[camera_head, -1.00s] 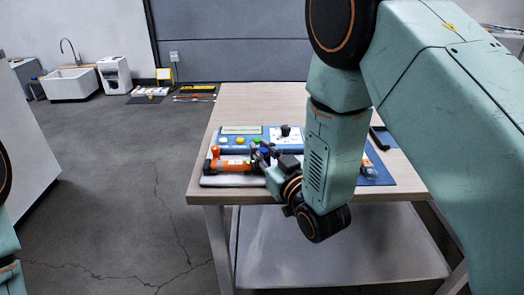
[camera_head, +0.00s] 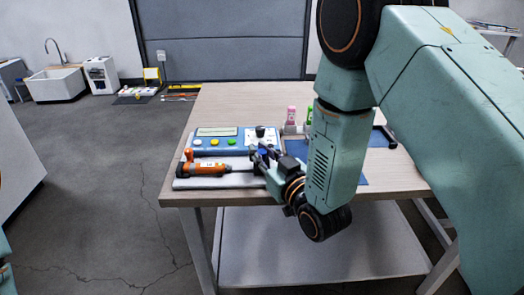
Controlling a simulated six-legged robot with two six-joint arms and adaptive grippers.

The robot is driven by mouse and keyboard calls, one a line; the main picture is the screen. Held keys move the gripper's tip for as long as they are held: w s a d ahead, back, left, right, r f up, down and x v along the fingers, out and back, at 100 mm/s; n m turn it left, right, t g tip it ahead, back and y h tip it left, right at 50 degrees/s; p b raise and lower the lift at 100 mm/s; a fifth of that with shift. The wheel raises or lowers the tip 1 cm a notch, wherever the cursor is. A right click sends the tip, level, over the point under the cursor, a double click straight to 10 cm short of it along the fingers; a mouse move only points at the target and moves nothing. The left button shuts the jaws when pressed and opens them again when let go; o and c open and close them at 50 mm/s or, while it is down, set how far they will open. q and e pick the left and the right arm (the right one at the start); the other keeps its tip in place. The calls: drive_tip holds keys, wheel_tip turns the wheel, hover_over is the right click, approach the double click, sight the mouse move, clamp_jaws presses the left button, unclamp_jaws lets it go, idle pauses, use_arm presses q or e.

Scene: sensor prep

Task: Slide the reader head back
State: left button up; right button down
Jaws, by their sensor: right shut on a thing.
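My right gripper (camera_head: 262,156) is at the right end of a pale base (camera_head: 185,184) near the table's front edge. It is shut on a small part with a blue top (camera_head: 264,153), which looks like the reader head; the fingers hide most of it. An orange cylinder (camera_head: 207,169) with a dark front lies on the base, left of the gripper. A thin dark strip shows between the cylinder and the gripper. Of my left arm only a sliver shows at the left edge; its gripper is out of view.
Behind the base is a blue panel (camera_head: 188,145) with a display, coloured buttons and a black knob (camera_head: 260,132). Pink (camera_head: 292,114) and green (camera_head: 309,115) bottles stand behind on the right, partly hidden by my arm. The table's back left (camera_head: 225,105) is clear.

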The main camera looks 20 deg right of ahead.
drive_tip(key=shift+s+d+f, duration=0.2)
drive_tip(key=shift+s, duration=0.05)
drive_tip(key=c, duration=1.7)
unclamp_jaws()
drive_tip(key=o, duration=0.5)
drive_tip(key=shift+d+r, duration=0.1)
drive_tip(key=shift+r, duration=0.05)
drive_tip(key=shift+w, duration=0.15)
drive_tip(key=shift+a, duration=0.2)
drive_tip(key=s, duration=0.4)
drive_tip(key=s+d, duration=0.1)
drive_tip(key=s, duration=0.3)
drive_tip(key=s+d, duration=0.1)
drive_tip(key=s, duration=0.2)
drive_tip(key=shift+s+d, duration=0.15)
drive_tip(key=shift+s, duration=0.25)
